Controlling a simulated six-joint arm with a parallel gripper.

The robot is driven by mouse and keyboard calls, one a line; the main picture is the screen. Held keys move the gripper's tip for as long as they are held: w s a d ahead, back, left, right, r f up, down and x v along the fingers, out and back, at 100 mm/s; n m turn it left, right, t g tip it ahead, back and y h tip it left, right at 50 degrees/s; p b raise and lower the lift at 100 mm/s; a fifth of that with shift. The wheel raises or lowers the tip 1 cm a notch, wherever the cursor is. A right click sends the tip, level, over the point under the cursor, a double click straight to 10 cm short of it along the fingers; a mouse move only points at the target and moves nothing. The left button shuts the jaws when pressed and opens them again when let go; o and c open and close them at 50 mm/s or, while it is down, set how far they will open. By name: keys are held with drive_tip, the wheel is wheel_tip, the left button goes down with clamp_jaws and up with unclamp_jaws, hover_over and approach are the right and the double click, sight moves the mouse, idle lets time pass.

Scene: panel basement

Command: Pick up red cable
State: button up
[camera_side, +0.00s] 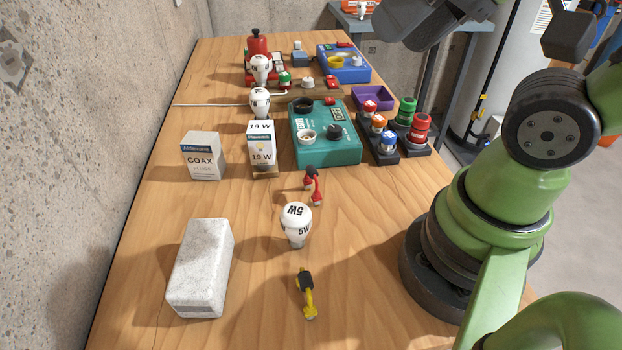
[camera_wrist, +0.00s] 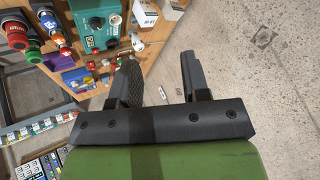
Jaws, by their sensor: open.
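The red cable (camera_side: 313,186) is a small red piece with a dark middle. It lies on the wooden table in the side view, between the teal meter box and the white 5W bulb (camera_side: 296,224). Small red pieces also show left of my fingers in the wrist view, but I cannot tell surely which is the cable. My gripper (camera_wrist: 160,72) has its two dark fingers spread, with bare concrete between them. In the side view only part of it shows at the top edge, high above the table and well away from the cable; its fingertips are out of frame.
A yellow cable (camera_side: 306,293) and a pale block (camera_side: 201,268) lie toward the front. The COAX box (camera_side: 203,157), 19 W box (camera_side: 262,146) and teal meter box (camera_side: 345,150) stand behind. Coloured spools (camera_side: 416,128) stand right. A concrete wall borders the left.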

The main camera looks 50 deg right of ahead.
drive_tip(key=shift+o, duration=0.6)
drive_tip(key=m+g+h, duration=0.1)
drive_tip(key=m+g, duration=0.1)
drive_tip(key=g, duration=0.3)
approach(312, 168)
drive_tip(key=f, duration=0.1)
drive_tip(key=w+f+g, duration=0.1)
drive_tip(key=f, duration=0.1)
drive_tip(key=a+f+g+h, duration=0.1)
drive_tip(key=f, duration=0.1)
drive_tip(key=shift+w+f, duration=0.2)
drive_tip(key=shift+w, duration=0.15)
drive_tip(key=shift+w+f, duration=0.1)
drive_tip(key=shift+f, duration=3.15)
clamp_jaws()
